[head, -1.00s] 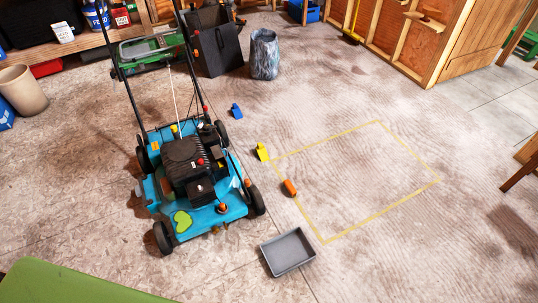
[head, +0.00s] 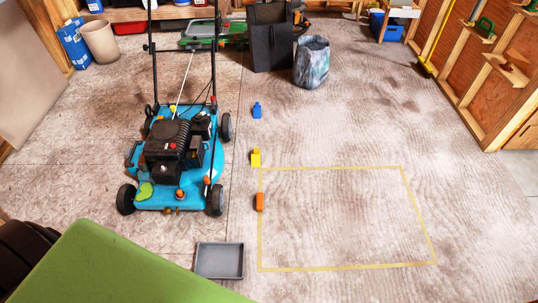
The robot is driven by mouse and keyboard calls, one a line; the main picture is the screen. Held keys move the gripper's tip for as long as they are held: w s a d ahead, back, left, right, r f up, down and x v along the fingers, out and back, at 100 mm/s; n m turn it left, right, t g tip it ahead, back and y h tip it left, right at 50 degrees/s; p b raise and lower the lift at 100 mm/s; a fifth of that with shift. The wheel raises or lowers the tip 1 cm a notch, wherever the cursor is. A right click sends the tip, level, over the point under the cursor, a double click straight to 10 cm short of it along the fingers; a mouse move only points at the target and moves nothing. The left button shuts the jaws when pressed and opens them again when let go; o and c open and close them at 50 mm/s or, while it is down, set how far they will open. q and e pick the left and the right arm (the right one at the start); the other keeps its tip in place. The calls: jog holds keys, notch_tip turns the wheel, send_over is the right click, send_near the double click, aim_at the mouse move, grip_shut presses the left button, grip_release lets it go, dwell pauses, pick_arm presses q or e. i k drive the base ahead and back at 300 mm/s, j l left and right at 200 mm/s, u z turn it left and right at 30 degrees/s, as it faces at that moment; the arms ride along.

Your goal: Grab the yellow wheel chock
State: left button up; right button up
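The yellow wheel chock (head: 255,158) lies on the floor to the right of the blue lawn mower (head: 178,160), just outside the top left corner of the yellow taped rectangle (head: 345,267). A blue chock (head: 257,110) lies farther back, and an orange chock (head: 260,202) lies nearer, at the rectangle's left line. Neither of my grippers shows in the head view.
A grey tray (head: 219,261) lies on the floor in front of the mower. A green surface (head: 110,270) fills the lower left. A patterned bin (head: 311,62) and a dark bag (head: 270,40) stand at the back. The taped area is bare floor.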

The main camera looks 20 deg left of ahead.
aim_at(256, 154)
jog(key=i+l+u, duration=0.15)
jog(key=i+l, duration=0.2)
jog(key=i+l+u, duration=0.1)
jog(key=i+l, duration=0.2)
jog(key=l, duration=0.15)
jog(key=i+l+u, duration=0.15)
jog(key=i+l, duration=0.15)
jog(key=l, duration=0.15)
